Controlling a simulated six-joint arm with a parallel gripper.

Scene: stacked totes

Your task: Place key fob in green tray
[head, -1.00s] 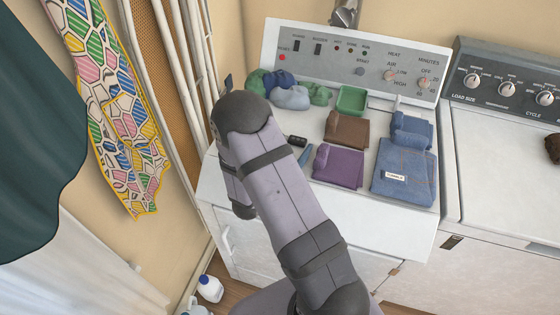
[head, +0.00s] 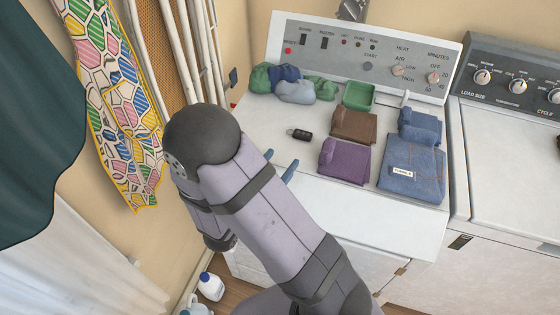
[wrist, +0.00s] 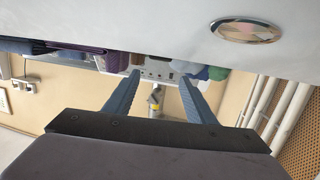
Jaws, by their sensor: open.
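The key fob (head: 299,134) is small and black and lies on the white dryer top in the head view. I cannot make out the fob or the tray there.
Folded brown cloth (head: 354,124), purple cloth (head: 344,160) and blue denim (head: 412,170) lie right of the fob. Bundled green and blue cloths (head: 295,91) lie behind it. The control panel (head: 365,50) rises at the back.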

